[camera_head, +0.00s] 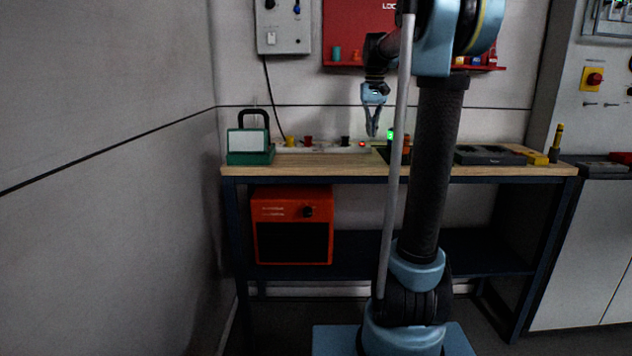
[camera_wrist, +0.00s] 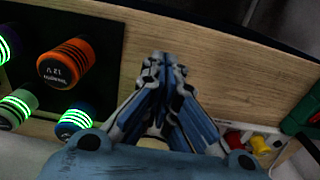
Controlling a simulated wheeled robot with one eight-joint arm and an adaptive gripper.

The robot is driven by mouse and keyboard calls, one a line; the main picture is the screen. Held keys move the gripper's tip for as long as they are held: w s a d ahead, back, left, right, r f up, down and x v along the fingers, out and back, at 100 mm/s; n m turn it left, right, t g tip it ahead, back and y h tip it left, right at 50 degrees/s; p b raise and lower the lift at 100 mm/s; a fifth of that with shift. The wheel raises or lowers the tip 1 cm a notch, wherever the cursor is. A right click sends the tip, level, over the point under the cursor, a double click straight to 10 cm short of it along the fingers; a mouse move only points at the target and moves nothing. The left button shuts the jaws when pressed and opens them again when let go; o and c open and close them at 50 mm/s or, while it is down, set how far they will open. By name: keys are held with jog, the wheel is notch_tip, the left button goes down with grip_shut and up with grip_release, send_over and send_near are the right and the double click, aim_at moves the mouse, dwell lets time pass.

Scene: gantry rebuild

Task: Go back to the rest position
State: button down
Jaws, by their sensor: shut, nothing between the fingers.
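My gripper (camera_head: 373,133) hangs above the workbench, pointing down, with its fingers together and nothing between them. In the wrist view my gripper (camera_wrist: 165,58) shows its blue fingers meeting at the tips over bare wood. The wooden bench top (camera_head: 310,164) lies beneath it. Part of my arm crosses in front of the bench in the head view and hides some of the things behind it.
A green padlock box (camera_head: 250,158) stands at the bench's left end. A white strip with coloured knobs (camera_head: 320,149) lies beside it. An orange heater-like box (camera_head: 292,209) sits below.

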jog(key=s+f+t, duration=0.1)
jog(key=s+f, duration=1.3)
jog(key=s, duration=0.3)
jog(key=s+f+t, duration=0.1)
jog(key=s+f, duration=1.3)
jog(key=s, duration=0.3)
jog(key=shift+s+f, duration=0.25)
jog(key=shift+a, duration=0.1)
